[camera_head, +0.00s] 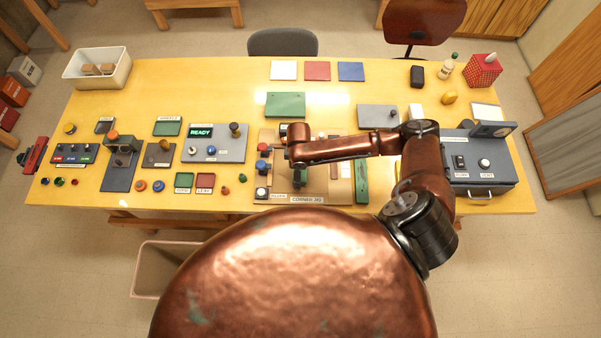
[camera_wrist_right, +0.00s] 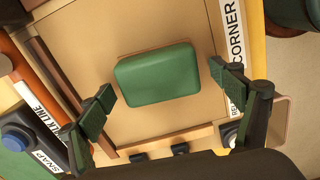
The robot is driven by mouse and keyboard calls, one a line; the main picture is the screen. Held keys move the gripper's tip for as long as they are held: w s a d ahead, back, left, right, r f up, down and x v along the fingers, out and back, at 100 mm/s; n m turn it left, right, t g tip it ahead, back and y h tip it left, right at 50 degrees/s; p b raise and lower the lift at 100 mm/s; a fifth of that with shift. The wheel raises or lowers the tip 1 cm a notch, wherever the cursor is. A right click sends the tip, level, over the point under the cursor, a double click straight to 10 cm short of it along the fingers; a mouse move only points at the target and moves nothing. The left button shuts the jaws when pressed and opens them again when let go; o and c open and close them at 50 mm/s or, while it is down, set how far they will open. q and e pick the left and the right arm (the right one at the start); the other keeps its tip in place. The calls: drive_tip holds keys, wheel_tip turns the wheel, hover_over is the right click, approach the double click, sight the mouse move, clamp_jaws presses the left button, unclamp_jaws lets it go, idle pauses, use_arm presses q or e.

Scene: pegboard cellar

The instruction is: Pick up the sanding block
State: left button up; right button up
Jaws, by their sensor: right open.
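A green rounded block (camera_wrist_right: 157,75), which looks like the sanding block, lies on the tan board of the corner jig (camera_wrist_right: 150,28) in the right wrist view. My right gripper (camera_wrist_right: 162,95) is open, with one dark green finger pad to the left of the block and one to its right. Gaps show between the block and both pads. In the head view my right gripper (camera_head: 299,172) points down over the corner jig (camera_head: 330,197), and it and the arm hide the block. My left gripper is not in view.
A green strip (camera_head: 361,182) lies right of the jig, and a blue-capped knob (camera_head: 261,166) stands at its left. A grey control panel (camera_head: 218,142) lies further left. A grey-blue case (camera_head: 484,180) fills the table's right end.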

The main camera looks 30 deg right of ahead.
drive_tip(key=shift+f, duration=0.1)
drive_tip(key=c, duration=1.3)
